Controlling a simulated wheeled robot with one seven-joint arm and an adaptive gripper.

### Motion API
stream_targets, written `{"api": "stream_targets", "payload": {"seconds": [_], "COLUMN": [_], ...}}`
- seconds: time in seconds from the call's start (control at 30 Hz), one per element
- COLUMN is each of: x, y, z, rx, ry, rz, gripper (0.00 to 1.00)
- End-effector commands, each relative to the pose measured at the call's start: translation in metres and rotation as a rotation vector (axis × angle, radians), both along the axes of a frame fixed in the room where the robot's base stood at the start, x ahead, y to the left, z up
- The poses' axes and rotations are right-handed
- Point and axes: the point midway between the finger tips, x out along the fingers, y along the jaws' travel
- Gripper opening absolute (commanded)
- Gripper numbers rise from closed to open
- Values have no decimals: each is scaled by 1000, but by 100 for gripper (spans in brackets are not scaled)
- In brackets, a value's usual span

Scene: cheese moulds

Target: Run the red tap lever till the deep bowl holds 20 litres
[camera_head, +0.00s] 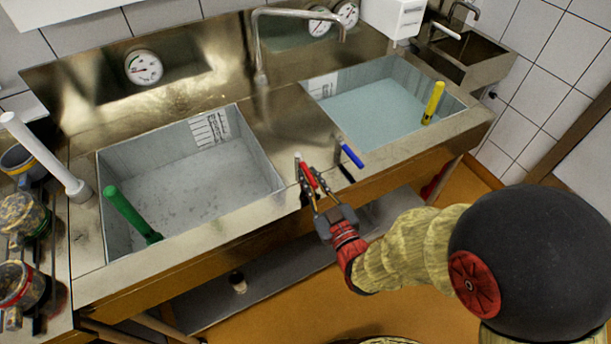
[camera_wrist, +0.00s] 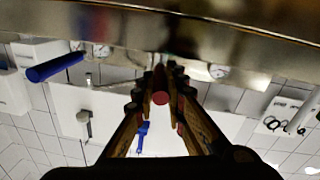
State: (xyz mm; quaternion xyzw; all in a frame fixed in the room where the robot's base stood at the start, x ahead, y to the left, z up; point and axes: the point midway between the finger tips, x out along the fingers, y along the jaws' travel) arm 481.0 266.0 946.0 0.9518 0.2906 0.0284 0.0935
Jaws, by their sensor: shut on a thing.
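My gripper (camera_head: 311,187) is shut on the red tap lever (camera_head: 308,174) at the front edge of the steel sink unit. In the wrist view the red lever (camera_wrist: 160,97) shows end-on between the two fingers. The left bowl (camera_head: 268,165) has a scale on its back wall and a green standpipe (camera_head: 131,214); its floor looks grey and speckled. The right bowl (camera_head: 452,100) holds bluish water, with a yellow standpipe (camera_head: 433,103) and a partly visible scale. I cannot tell which bowl is the deep one. The spout (camera_head: 300,13) points right, and no stream is visible.
A blue lever (camera_head: 352,156) stands close to the right of my gripper; it also shows in the wrist view (camera_wrist: 55,67). A round dial (camera_head: 143,67) is on the splashback. Jars (camera_head: 22,215) and a white pipe (camera_head: 42,155) are at the left.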

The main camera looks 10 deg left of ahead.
Motion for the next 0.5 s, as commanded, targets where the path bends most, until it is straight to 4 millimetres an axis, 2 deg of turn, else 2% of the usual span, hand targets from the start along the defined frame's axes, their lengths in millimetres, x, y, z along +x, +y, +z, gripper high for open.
{"api": "stream_targets", "payload": {"seconds": [0.5], "x": [0], "y": [1], "z": [0], "rx": [0], "ry": [0], "rz": [95], "gripper": [0]}}
